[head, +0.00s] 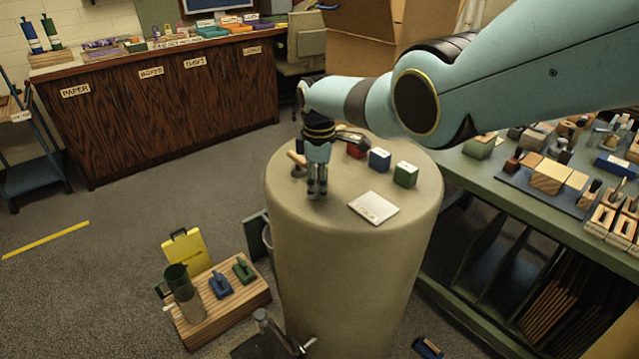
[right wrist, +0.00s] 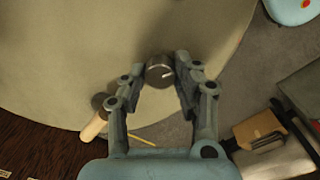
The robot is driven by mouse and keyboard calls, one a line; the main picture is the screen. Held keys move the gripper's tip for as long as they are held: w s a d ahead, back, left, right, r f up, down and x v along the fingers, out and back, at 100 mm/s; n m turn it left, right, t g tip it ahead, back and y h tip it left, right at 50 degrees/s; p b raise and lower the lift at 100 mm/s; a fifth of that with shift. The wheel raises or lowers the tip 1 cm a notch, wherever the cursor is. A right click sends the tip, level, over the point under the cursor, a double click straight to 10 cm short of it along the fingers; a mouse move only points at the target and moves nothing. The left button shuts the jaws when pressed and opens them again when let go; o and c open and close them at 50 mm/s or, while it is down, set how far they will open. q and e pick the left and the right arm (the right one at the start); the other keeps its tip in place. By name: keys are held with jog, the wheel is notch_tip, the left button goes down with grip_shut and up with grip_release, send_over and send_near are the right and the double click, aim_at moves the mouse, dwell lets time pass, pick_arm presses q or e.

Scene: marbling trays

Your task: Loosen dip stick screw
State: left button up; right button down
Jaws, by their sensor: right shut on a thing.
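My right gripper (head: 317,190) points straight down at the near left part of the round pedestal top (head: 330,220). In the right wrist view its fingers (right wrist: 157,82) are shut on a small round metal piece with a grey end face (right wrist: 160,72), which looks like the dip stick screw. The piece sits between the fingertips, over the pedestal top's edge region. In the head view the gripper hides it, and no dip stick can be made out. My left gripper is not in view.
A wooden-handled tool (right wrist: 95,122) lies close by the fingers. A red block (head: 356,150), blue block (head: 379,160), green block (head: 405,174) and white card (head: 373,207) are on the pedestal top.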

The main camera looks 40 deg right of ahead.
jog(key=n, duration=0.5)
jog(key=shift+n, duration=0.3)
jog(key=n, duration=1)
jog(key=shift+n+b, duration=0.3)
jog(key=shift+n, duration=0.1)
jog(key=n, duration=0.5)
jog(key=shift+n, duration=0.3)
jog(key=shift+r, duration=0.1)
jog(key=c, duration=1)
grip_release()
notch_tip(320, 180, up, 12)
jog(key=shift+d+f, duration=0.1)
jog(key=shift+d, duration=0.05)
